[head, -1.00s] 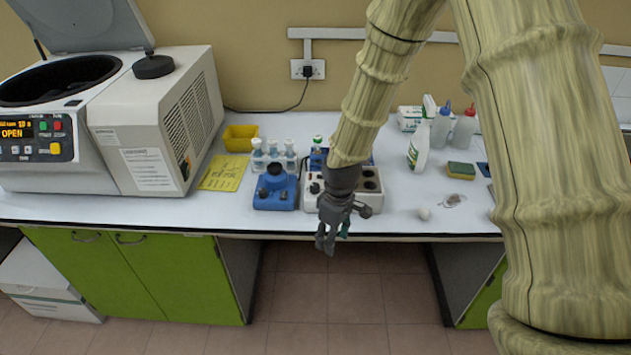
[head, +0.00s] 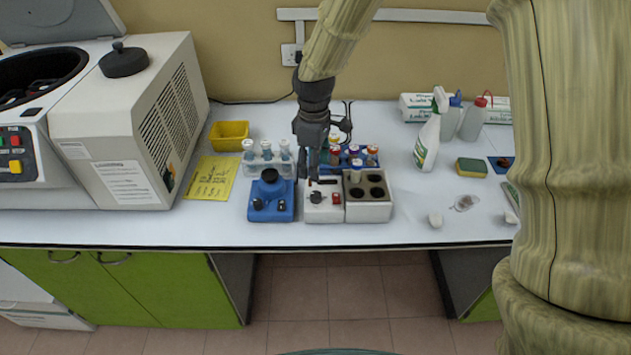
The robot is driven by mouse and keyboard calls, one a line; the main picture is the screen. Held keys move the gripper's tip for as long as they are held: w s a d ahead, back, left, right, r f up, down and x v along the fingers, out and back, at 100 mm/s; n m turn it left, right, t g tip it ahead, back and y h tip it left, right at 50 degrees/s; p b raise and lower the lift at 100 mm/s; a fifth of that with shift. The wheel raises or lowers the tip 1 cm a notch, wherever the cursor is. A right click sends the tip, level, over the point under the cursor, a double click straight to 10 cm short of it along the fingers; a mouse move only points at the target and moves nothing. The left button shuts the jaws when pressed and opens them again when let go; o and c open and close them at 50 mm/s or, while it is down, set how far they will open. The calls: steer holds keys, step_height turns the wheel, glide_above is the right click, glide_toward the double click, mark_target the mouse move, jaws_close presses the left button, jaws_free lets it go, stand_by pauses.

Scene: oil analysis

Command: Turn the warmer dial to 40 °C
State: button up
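The warmer (head: 368,212) is a white block with several dark round wells on its top, standing near the middle of the bench. Its control part on the left has a small black dial (head: 316,197) and a red switch (head: 336,198). The dial's setting is too small to read. My gripper (head: 310,174) points down just above and behind the dial, its fingertips close to the control part. Whether it touches anything, and how far its fingers are apart, I cannot tell.
A blue device (head: 271,198) stands directly left of the warmer, with a rack of white-capped tubes (head: 266,160) behind it. A blue rack of coloured-capped vials (head: 354,156) stands behind the warmer. A spray bottle (head: 428,140) stands to the right. The bench's front strip is clear.

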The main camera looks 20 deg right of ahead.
mark_target(316, 194)
steer(key=f+p, duration=0.1)
steer(key=f, duration=0.4)
steer(key=f+p, duration=0.1)
steer(key=f, duration=0.1)
steer(key=shift+s+d+f+p, duration=0.2)
steer(key=shift+s+f+p, duration=0.05)
steer(key=shift+f+p, duration=0.45)
steer(key=shift+f, duration=1.05)
steer(key=c, duration=1.1)
